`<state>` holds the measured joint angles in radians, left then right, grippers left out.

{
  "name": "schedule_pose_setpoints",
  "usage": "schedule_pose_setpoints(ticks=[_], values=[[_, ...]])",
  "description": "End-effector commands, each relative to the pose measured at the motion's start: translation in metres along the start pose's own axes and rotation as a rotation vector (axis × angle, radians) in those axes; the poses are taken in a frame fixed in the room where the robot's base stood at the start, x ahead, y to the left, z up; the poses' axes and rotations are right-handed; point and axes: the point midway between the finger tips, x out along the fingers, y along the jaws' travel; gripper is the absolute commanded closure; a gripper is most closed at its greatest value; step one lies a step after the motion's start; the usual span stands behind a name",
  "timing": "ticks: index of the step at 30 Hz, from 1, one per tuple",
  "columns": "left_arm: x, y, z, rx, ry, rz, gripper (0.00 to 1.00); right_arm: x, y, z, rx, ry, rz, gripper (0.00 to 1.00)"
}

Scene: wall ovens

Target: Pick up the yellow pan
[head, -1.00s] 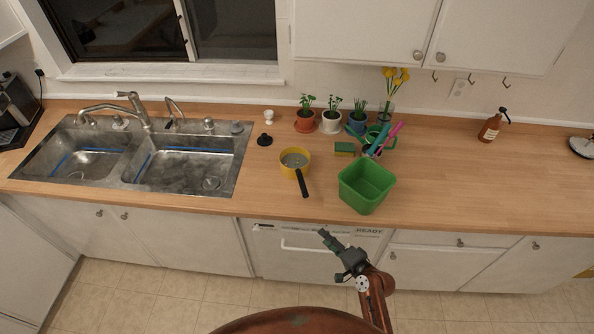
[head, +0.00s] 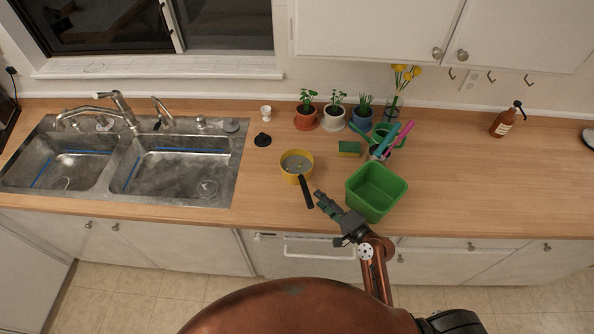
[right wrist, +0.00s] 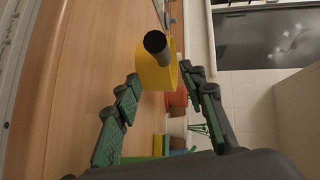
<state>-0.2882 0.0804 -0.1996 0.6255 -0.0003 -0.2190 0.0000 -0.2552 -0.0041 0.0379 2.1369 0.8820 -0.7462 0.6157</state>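The yellow pan (head: 297,166) sits on the wooden counter right of the sink, its black handle (head: 307,191) pointing toward the counter's front edge. My right gripper (head: 323,202) is just right of the handle's end, near the front edge. In the right wrist view the yellow pan (right wrist: 156,68) and its handle end (right wrist: 155,42) show ahead, beyond the fingertips. My right gripper (right wrist: 163,80) has its green-padded fingers spread wide apart, with nothing held between them. My left gripper is not in view.
A green bin (head: 375,190) stands close right of my right gripper. A sponge (head: 349,149), a black stopper (head: 262,140) and potted plants (head: 334,112) are behind. The double sink (head: 190,165) is left. The counter's right part is mostly clear.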

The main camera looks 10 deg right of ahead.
Motion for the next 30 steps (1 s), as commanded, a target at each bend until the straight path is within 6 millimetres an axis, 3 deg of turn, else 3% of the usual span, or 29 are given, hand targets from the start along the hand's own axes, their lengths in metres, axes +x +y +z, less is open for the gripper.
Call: schedule_pose_setpoints(ticks=[8, 15, 25, 30], values=[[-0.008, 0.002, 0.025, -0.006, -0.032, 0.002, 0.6, 0.039, -0.007, 0.007, -0.003, -0.021, -0.006, 0.62], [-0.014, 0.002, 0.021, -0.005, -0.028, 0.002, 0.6, 0.074, -0.009, 0.007, -0.003, -0.022, -0.005, 0.62], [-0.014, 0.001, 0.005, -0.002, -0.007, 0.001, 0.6, 0.08, -0.006, 0.006, -0.003, -0.02, -0.003, 0.62], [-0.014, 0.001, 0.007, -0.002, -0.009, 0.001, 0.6, 0.08, -0.006, 0.006, -0.003, -0.018, -0.003, 0.73]])
